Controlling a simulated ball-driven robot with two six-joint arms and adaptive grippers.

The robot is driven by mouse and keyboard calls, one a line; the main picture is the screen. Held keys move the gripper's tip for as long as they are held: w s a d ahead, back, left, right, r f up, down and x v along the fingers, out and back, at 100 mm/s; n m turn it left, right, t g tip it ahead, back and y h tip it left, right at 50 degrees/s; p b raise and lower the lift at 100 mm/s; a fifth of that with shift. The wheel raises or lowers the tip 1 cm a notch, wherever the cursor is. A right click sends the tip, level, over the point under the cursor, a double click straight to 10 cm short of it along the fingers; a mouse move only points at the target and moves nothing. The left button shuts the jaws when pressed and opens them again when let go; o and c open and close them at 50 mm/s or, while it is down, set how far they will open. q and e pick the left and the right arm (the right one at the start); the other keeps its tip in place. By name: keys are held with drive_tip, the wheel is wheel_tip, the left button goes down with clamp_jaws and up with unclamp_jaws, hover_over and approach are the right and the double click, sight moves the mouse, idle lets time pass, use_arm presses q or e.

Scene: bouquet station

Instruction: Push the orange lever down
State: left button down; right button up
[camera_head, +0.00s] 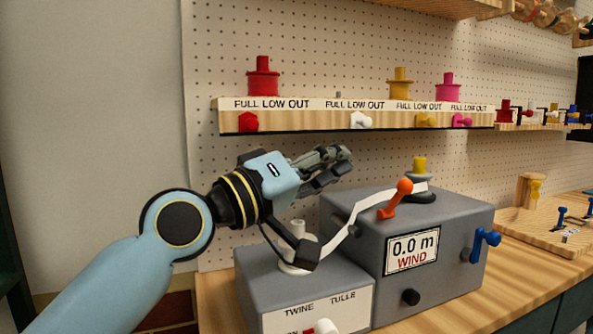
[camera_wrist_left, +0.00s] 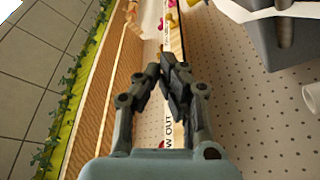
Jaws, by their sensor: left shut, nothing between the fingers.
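The orange lever (camera_head: 396,198) is on the grey winding box (camera_head: 450,225) in the head view. Its round knob points up and to the right, and its lower end is at the box's top front edge. My left gripper (camera_head: 345,160) is shut and empty. In the picture it is above and left of the lever, apart from it. In the left wrist view, the fingers of my left gripper (camera_wrist_left: 170,72) are together with nothing between them. The lever cannot be made out there. My right gripper is not in view.
A shelf (camera_head: 360,119) with red, yellow and pink spools runs behind my gripper. A white ribbon (camera_head: 340,240) crosses from the smaller grey box (camera_head: 270,290) to the winding box. A blue handle (camera_head: 484,243) sticks out at the right. A pegboard wall (camera_head: 320,60) stands behind.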

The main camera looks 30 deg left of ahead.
use_arm(q)
drive_tip(key=v, duration=0.5)
drive_tip(key=shift+s+a+p, duration=0.25)
drive_tip(key=shift+p, duration=0.05)
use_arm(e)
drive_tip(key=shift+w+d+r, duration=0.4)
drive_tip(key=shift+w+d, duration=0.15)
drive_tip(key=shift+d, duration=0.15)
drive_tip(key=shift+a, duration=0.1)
use_arm(q)
drive_tip(key=shift+f, duration=0.1)
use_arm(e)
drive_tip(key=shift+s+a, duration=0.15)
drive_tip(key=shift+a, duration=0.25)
use_arm(q)
drive_tip(key=shift+s, duration=0.1)
